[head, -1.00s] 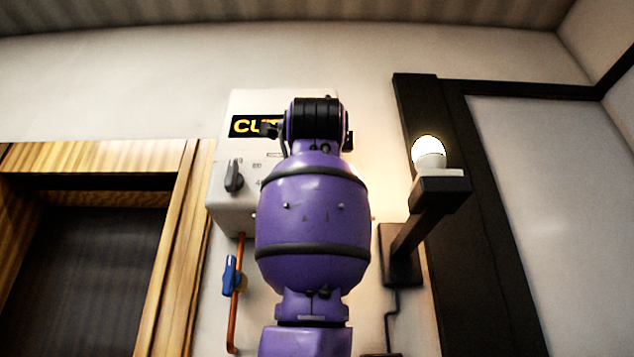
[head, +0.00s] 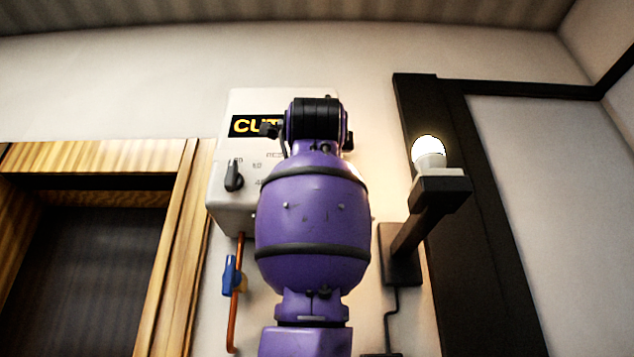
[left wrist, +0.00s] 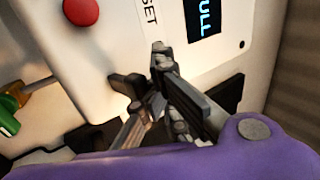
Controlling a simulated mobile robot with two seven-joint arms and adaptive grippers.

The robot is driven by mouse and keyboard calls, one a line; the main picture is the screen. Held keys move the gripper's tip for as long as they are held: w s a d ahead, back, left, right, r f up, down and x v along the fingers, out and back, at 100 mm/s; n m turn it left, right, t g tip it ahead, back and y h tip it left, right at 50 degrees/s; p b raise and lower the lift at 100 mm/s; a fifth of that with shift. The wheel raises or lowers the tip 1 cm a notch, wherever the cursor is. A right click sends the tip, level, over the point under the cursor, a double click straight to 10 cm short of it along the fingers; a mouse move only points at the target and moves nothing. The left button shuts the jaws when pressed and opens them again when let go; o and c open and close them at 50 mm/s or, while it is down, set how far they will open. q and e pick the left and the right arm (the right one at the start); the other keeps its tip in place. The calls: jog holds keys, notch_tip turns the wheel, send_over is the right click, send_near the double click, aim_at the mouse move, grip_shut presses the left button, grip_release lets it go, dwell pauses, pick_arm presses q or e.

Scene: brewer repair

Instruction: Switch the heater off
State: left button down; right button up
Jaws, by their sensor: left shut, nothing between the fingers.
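The heater is a white box (head: 225,198) on the wall with a black plate reading "CUT" in yellow, partly covered by my purple arm. A dark knob (head: 234,176) sits on its front at the left. In the left wrist view the white housing (left wrist: 115,45) shows a red button (left wrist: 80,12), the letters "SET" and a dark display (left wrist: 203,18) with blue characters. My left gripper (left wrist: 150,85) is shut and empty, close to the housing. A dark piece beside its fingers may be the knob; I cannot tell whether they touch.
A copper pipe (head: 233,325) with a blue-handled valve (head: 230,275) runs below the box. A lit bulb (head: 428,150) stands on a dark bracket (head: 440,192) to the right. A wooden frame (head: 165,250) is at the left. A green handle (left wrist: 8,118) shows in the wrist view.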

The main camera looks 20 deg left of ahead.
pick_arm(q)
jog(key=shift+w+f, duration=0.1)
jog(key=shift+f, duration=0.15)
notch_tip(320, 180, down, 4)
jog(key=shift+f, duration=0.1)
dwell(1.1)
jog(key=s+d+r, duration=0.1)
jog(key=s+d, duration=0.1)
jog(key=s, duration=0.7)
jog(key=shift+s+d+r, duration=0.2)
jog(key=shift+s+d, duration=0.15)
dwell(0.4)
dwell(0.5)
